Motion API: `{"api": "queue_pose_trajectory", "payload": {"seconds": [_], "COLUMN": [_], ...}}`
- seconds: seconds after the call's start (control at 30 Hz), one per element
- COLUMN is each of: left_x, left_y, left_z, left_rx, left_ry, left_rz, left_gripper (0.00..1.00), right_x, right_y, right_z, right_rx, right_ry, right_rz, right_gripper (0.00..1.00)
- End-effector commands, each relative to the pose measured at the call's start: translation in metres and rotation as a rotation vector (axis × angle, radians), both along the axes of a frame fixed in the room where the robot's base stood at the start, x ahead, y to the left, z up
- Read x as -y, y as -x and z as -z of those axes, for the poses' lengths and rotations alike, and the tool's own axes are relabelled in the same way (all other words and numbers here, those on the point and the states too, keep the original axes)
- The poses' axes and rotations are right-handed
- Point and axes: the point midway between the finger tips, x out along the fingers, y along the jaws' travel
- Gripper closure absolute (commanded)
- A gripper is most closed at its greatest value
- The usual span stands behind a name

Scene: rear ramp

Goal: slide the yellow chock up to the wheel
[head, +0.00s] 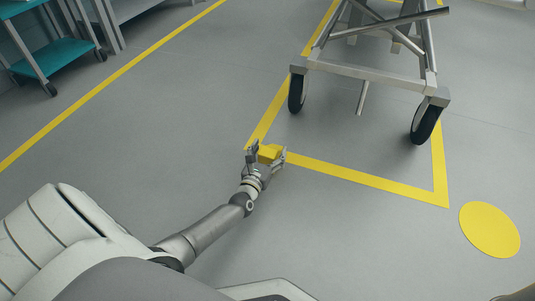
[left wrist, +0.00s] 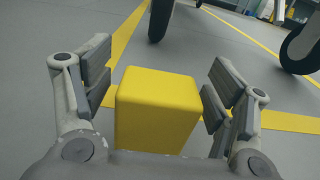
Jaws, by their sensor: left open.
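The yellow chock (head: 268,152) sits on the floor at the near left corner of a yellow floor marking. My left gripper (head: 268,154) is open around it. In the left wrist view the chock (left wrist: 157,105) stands between the two spread fingers, with a narrow gap visible at its right side. The cart's left wheel (head: 296,93) is beyond the chock, up and slightly right in the head view, with bare floor between them. It also shows in the left wrist view (left wrist: 160,18). The right gripper does not show clearly in either view.
A metal frame cart (head: 370,72) stands inside the yellow outline, with another wheel (head: 425,122) at its right. A yellow disc (head: 489,229) is on the floor at the right. A teal-shelved trolley (head: 55,56) stands at the upper left.

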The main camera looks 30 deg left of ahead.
Motion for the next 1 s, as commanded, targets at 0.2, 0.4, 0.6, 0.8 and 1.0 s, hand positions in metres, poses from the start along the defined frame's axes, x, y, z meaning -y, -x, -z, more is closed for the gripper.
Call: {"api": "queue_pose_trajectory", "payload": {"seconds": [0.2,0.4,0.6,0.8,1.0], "left_x": [0.0001,0.0003,0.0003,0.0002,0.0002], "left_y": [0.0002,0.0002,0.0002,0.0004,0.0004], "left_z": [-0.0002,-0.0002,-0.0001,-0.0001,-0.0001], "left_rx": [0.000,0.000,0.000,0.000,0.000], "left_ry": [0.000,0.000,0.000,0.000,0.000], "left_rz": [0.000,0.000,0.000,0.000,0.000], "left_gripper": [0.33,0.59,0.84,0.28,0.22], "right_x": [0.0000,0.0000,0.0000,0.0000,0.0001], "right_y": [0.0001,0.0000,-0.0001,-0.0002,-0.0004], "right_z": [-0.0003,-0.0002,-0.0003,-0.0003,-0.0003], "right_rx": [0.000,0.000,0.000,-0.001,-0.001], "right_ry": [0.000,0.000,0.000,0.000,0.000], "right_rz": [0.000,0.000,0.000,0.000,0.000], "right_gripper": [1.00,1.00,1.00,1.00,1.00]}}
